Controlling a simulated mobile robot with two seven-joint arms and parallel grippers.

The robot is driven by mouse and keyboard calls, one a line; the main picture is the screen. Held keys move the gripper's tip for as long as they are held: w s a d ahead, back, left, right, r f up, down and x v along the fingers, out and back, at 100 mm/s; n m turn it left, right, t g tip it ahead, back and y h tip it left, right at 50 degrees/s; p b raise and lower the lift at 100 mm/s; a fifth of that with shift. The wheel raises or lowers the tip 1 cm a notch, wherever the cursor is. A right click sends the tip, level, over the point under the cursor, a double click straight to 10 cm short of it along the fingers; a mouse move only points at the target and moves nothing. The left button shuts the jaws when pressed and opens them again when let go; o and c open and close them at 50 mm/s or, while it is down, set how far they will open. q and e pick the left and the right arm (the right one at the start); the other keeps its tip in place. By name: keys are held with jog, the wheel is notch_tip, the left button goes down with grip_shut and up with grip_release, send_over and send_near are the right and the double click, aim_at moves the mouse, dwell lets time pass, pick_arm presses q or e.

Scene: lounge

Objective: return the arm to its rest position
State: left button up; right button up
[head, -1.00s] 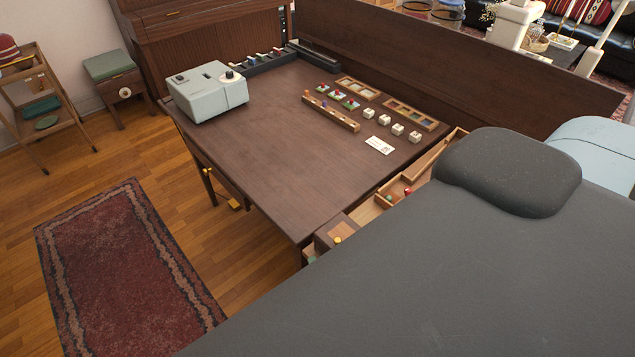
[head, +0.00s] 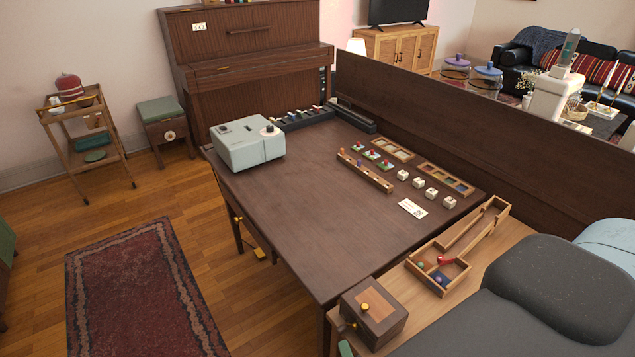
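Neither of my grippers shows in the head view. A large dark grey padded shape (head: 545,290) fills the lower right corner; I cannot tell whether it is part of my own body. The dark wooden table (head: 290,215) stands in the middle of the view. What my arms hold, if anything, is out of view.
A grey-green box device (head: 247,146) stands at the table's far left. Several white cubes (head: 418,181) and wooden trays (head: 394,149) lie at its right. A wooden box with a yellow knob (head: 367,312) and a divided tray (head: 437,273) sit near right. A rug (head: 140,290) covers floor at left.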

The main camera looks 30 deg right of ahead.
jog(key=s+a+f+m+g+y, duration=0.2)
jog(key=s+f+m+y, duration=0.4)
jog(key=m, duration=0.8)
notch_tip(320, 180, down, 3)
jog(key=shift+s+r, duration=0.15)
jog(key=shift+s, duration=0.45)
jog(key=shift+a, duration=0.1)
